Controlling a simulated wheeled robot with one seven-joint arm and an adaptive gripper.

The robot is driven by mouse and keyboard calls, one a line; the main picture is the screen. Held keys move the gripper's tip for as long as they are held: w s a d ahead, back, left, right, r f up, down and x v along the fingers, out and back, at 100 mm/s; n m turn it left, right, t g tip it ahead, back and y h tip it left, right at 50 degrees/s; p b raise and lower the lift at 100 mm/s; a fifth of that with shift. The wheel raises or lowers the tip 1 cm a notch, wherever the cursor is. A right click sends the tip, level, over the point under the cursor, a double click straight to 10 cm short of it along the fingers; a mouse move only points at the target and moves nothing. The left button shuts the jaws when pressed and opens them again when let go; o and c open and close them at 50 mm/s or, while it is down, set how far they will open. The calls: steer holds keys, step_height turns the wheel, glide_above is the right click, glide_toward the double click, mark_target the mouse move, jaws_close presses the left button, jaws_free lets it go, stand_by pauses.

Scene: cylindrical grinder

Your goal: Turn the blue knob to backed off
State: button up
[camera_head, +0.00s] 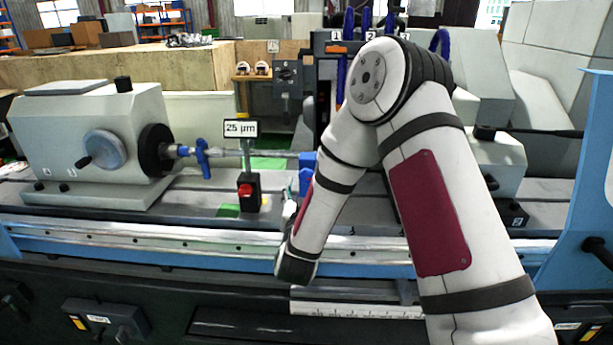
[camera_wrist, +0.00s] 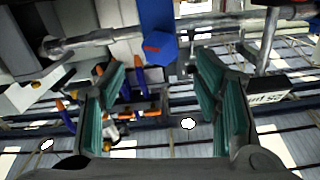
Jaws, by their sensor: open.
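The wrist view shows a blue part with a flat, angular end face (camera_wrist: 158,46), which I take to be the blue knob. It lies just beyond my gripper (camera_wrist: 160,75), between the directions of its two green-padded fingers. The fingers are wide apart with nothing between them, and the blue part looks clear of both. In the head view a blue part (camera_head: 306,160) shows by the shaft, left of my arm; I cannot tell whether it is the same piece. My arm mostly hides my gripper there.
A horizontal shaft (camera_wrist: 95,40) runs close to the blue part. Blue and orange nozzles (camera_wrist: 140,80) lie below it. The grey headstock (camera_head: 90,140) stands at left, with a blue clamp (camera_head: 203,158) on the shaft. A "25 µm" gauge sign (camera_head: 240,128) stands nearby.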

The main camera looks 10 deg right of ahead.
mark_target(306, 176)
steer(key=x, duration=0.8)
steer(key=shift+w, duration=0.15)
steer(key=c, duration=1.2)
